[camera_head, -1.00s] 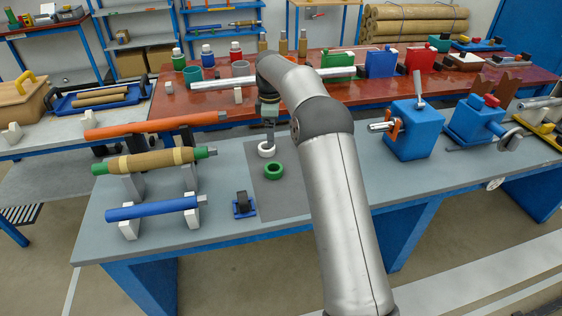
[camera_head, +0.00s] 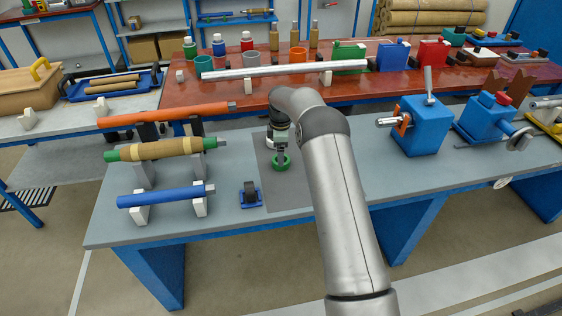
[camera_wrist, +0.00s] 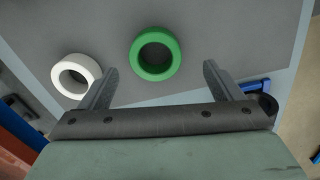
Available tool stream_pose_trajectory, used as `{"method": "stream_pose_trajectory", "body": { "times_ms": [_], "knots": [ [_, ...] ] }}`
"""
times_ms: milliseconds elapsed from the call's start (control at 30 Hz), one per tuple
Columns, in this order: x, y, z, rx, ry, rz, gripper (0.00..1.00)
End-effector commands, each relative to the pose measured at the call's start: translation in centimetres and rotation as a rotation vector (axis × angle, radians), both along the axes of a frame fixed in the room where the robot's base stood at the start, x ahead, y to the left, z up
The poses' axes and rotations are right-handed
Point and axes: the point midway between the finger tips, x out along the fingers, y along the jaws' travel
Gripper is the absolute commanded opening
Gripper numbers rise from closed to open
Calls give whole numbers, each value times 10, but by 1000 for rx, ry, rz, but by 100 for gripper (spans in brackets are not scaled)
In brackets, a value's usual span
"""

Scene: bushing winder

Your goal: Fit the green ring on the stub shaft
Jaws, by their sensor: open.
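The green ring (camera_head: 282,168) lies flat on a grey mat (camera_head: 268,190) on the near bench. It also shows in the wrist view (camera_wrist: 155,74), ahead of the gap between my fingers. My gripper (camera_head: 281,152) points down over the ring, and its open, empty fingers (camera_wrist: 161,69) show in the wrist view. I cannot tell the exact height above the ring. A silver stub shaft (camera_head: 385,122) sticks out leftward from a blue housing (camera_head: 424,128) with an orange part beside it, right of my arm.
A white ring (camera_wrist: 90,66) lies beside the left finger. A small blue holder (camera_head: 250,196) stands left of the mat. Orange, tan and blue rollers (camera_head: 160,197) rest on supports at the left. Bench space between mat and housing is partly behind my arm.

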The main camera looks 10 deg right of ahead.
Motion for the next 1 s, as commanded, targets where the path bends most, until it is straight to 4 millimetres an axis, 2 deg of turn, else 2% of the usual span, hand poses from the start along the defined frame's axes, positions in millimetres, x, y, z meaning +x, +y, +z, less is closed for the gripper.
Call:
{"method": "stream_pose_trajectory", "body": {
  "times_ms": [300, 567, 600, 767, 1000],
  "knots": [
    [5, -3, -42, 0, 3, 0, 86],
    [5, -4, -46, 0, 0, 0, 86],
    [5, -4, -46, 0, 1, 0, 80],
    [5, -4, -46, 0, 1, 0, 37],
    [5, -3, -46, 0, 0, 0, 37]
  ]
}}
